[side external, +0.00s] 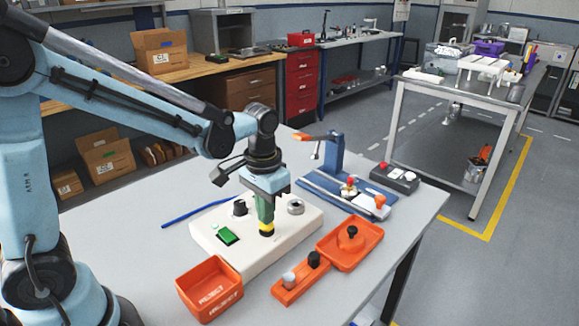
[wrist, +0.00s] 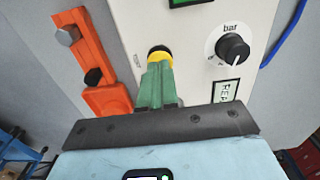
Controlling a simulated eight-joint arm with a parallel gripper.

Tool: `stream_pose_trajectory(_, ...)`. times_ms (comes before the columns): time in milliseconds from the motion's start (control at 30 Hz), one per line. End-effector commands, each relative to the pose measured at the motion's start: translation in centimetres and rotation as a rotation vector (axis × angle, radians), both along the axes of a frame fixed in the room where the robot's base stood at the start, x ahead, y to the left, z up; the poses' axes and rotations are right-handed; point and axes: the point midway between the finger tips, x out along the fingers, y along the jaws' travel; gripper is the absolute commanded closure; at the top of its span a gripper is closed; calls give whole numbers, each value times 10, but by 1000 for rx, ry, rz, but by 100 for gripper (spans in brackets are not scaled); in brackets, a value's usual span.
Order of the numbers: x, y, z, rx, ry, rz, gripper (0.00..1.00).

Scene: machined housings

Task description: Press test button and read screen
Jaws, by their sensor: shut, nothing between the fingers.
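The white test box (side external: 245,258) sits on the table, and its panel also shows in the wrist view (wrist: 203,38). Its button has a yellow and black collar (side external: 266,231) and shows in the wrist view (wrist: 159,50). My gripper (side external: 265,220) is shut and empty, with green fingers pointing down at the button. In the wrist view the fingertips (wrist: 160,64) overlap the collar and hide part of the button. I cannot tell whether it is pressed. The green screen (side external: 228,236) is on the box's near left; no reading is legible. Its edge shows in the wrist view (wrist: 190,2).
A black knob (side external: 239,208) marked "bar" in the wrist view (wrist: 233,49) is close by. An orange reject bin (side external: 210,289) and orange tray (side external: 352,246) stand in front. A blue clamp fixture (side external: 334,160) and grey button box (side external: 395,178) are behind right.

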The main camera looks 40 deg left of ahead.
Motion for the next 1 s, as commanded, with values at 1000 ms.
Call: stream_pose_trajectory(1000, 0, 0, 17, 0, 0, 0, 100)
